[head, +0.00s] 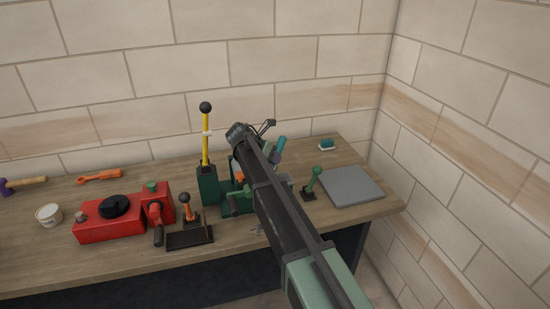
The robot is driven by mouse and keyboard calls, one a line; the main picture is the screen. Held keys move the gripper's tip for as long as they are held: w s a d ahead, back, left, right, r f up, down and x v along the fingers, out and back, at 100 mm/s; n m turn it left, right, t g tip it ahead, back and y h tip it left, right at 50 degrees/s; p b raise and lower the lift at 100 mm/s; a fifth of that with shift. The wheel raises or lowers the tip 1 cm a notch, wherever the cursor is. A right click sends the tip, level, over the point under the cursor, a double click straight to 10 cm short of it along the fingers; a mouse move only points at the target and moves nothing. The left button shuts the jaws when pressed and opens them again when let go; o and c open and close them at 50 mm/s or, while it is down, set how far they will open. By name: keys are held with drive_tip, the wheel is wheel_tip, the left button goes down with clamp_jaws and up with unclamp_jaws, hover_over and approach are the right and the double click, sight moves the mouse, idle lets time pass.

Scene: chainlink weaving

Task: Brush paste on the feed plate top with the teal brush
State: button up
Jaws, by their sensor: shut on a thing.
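My arm reaches over the bench from the lower right, and its links hide much of my gripper (267,150). A teal handle (279,148) sticks up and tilts right beside the wrist; it looks like the teal brush, with my gripper shut on it. The brush's lower end is hidden. The green machine (208,187) stands behind and left of my arm, which covers much of it. I cannot make out the feed plate top or any paste on it. A small white tub (48,214) stands at the far left of the bench; its contents are not clear.
A red machine (108,220) and an orange-handled lever (187,207) stand left. A tall yellow lever (205,140) rises behind. Right are a green lever (313,180), a grey plate (350,187) and a small teal-and-white block (326,145). Walls close off the back and right.

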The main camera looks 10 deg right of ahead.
drive_tip(key=shift+f, duration=0.1)
drive_tip(key=d, duration=1)
drive_tip(key=shift+w, duration=0.3)
idle(1.4)
wheel_tip(320, 180, up, 7)
drive_tip(key=p, duration=0.7)
